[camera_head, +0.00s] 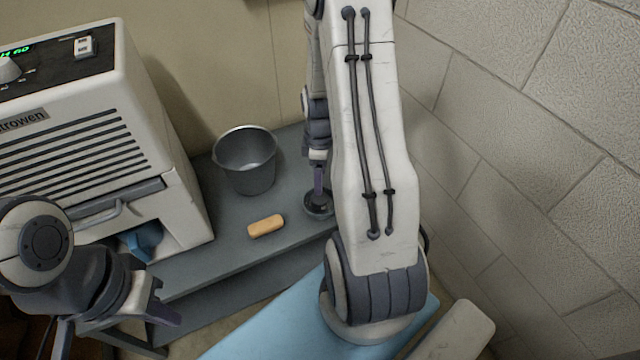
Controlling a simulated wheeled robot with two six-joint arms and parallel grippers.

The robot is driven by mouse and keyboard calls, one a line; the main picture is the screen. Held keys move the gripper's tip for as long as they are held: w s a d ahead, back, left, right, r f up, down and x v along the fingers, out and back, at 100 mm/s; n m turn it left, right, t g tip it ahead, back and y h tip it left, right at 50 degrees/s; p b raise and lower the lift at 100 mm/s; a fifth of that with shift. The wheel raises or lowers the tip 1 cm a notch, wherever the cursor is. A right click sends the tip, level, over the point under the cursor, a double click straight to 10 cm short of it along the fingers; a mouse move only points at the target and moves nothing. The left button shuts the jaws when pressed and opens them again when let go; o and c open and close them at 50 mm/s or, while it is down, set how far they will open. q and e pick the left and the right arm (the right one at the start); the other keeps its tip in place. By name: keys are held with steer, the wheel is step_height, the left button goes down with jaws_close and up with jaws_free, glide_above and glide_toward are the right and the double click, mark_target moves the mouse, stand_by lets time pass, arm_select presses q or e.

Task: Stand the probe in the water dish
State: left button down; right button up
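My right gripper (318,172) points straight down at the shelf's back right, partly behind my own arm. Its slim purple-grey fingers show nearly edge-on, so its opening cannot be told. Right below it is a small dark round dish (314,211), likely the water dish, partly hidden by my arm. I cannot make out the probe separately from the fingers, nor whether it stands in the dish. My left gripper (115,318) is at the lower left, fingers spread and empty, in front of the machine.
A grey metal bucket (247,178) and an orange block (266,227) stand on the grey shelf (225,260). A white louvred machine (150,115) fills the left, with a blue thing (146,240) in its lower opening. A block wall (510,150) closes off the right.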

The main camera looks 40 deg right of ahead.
steer(key=shift+a+r, duration=0.1)
steer(key=shift+r, duration=1.3)
steer(key=s+a+r, duration=0.1)
steer(key=a+r, duration=0.4)
steer(key=a, duration=0.5)
steer(key=a+r, duration=0.5)
steer(key=a, duration=0.4)
steer(key=s+a+r, duration=0.2)
steer(key=s+a, duration=0.4)
steer(key=s, duration=0.1)
steer(key=s+a+r+m+y, duration=0.1)
steer(key=s+a+r, duration=0.2)
steer(key=s+a, duration=0.2)
steer(key=s, duration=0.3)
steer(key=shift+s+a+r, duration=0.2)
steer(key=shift+a, duration=0.15)
steer(key=shift+p, duration=0.3)
step_height(320, 180, up, 25)
steer(key=p, duration=2.5)
steer(key=shift+r, duration=0.2)
